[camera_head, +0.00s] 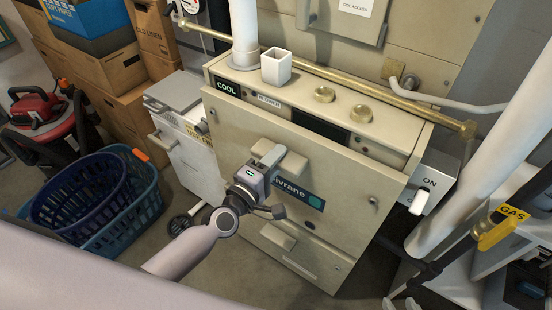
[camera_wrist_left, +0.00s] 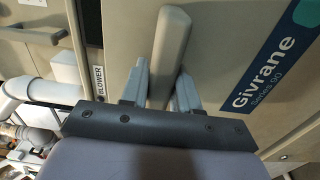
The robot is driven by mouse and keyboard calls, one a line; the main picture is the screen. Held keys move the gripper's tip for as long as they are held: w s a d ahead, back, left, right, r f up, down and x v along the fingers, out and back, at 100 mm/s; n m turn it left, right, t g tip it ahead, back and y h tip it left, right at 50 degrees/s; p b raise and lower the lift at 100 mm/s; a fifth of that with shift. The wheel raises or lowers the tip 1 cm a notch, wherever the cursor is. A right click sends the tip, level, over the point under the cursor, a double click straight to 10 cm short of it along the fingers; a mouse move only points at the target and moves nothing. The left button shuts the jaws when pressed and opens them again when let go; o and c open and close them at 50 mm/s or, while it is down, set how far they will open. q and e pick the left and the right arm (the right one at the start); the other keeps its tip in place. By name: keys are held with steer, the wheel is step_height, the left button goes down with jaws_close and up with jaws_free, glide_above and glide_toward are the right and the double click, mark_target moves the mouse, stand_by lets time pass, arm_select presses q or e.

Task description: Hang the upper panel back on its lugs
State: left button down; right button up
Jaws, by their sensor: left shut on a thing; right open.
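The upper panel (camera_head: 345,180) is a beige sheet with a dark "Givrane" label (camera_head: 300,194), held in front of the furnace cabinet. A dark opening shows above its top edge, which runs at an angle to the cabinet top. My left gripper (camera_head: 268,168) is shut on the panel's grey handle (camera_head: 292,163). The left wrist view shows the handle (camera_wrist_left: 171,50) between the two fingers (camera_wrist_left: 160,88) and the panel face (camera_wrist_left: 222,50) behind. The lugs cannot be made out. My right gripper is not in view.
A brass pipe (camera_head: 340,76) runs behind. A lower panel (camera_head: 300,252) sits below. Blue baskets (camera_head: 120,215) stand left; a white pipe and yellow gas tag (camera_head: 503,228) are right.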

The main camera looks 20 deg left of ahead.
arm_select(q)
steer(key=shift+w+f+b, duration=0.1)
steer(key=shift+f+b, duration=0.25)
steer(key=shift+b, duration=0.15)
steer(key=c, duration=0.8)
jaws_free()
steer(key=shift+o, duration=0.2)
steer(key=shift+f, duration=0.3)
steer(key=v, duration=0.8)
steer(key=shift+p, duration=0.4)
steer(key=shift+r, duration=0.15)
